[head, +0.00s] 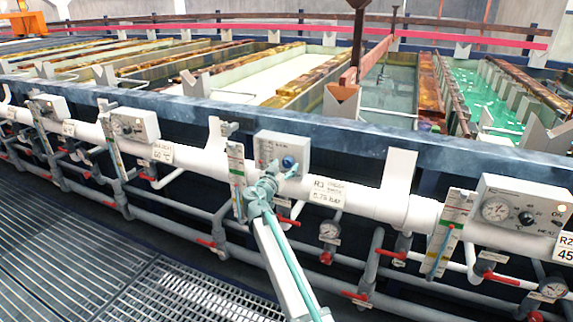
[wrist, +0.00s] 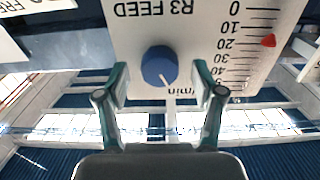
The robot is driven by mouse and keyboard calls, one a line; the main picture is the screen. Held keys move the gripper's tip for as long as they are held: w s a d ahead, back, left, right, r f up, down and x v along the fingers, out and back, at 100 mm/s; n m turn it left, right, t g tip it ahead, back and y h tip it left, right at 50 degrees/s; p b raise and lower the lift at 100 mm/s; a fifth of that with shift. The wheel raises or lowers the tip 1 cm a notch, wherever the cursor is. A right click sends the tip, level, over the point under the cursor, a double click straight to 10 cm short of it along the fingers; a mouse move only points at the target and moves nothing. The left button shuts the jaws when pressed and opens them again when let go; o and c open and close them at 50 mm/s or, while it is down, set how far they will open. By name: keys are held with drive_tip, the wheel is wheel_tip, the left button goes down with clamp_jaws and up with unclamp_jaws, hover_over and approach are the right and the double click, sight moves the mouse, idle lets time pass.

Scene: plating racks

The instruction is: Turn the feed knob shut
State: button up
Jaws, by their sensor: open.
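The feed knob is a round blue knob (wrist: 159,66) with a white pointer line. It sits on a white panel lettered "R3 FEED" (wrist: 226,22), upside down in the wrist view. The pointer line slants toward the picture's lower right. In the head view my gripper (head: 277,178) is just below and left of the knob (head: 288,162), partly covering the panel's lower part.
A white pipe (head: 370,203) runs along below the blue tank edge (head: 340,143). Similar gauge boxes stand left (head: 135,124) and right (head: 522,205). Grey pipes with red-handled valves lie below. A sign reads R3 (head: 328,192). Grating (head: 150,290) covers the floor.

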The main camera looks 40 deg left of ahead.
drive_tip(key=shift+x, duration=0.8)
drive_tip(key=c, duration=1.1)
drive_tip(key=shift+c, duration=0.2)
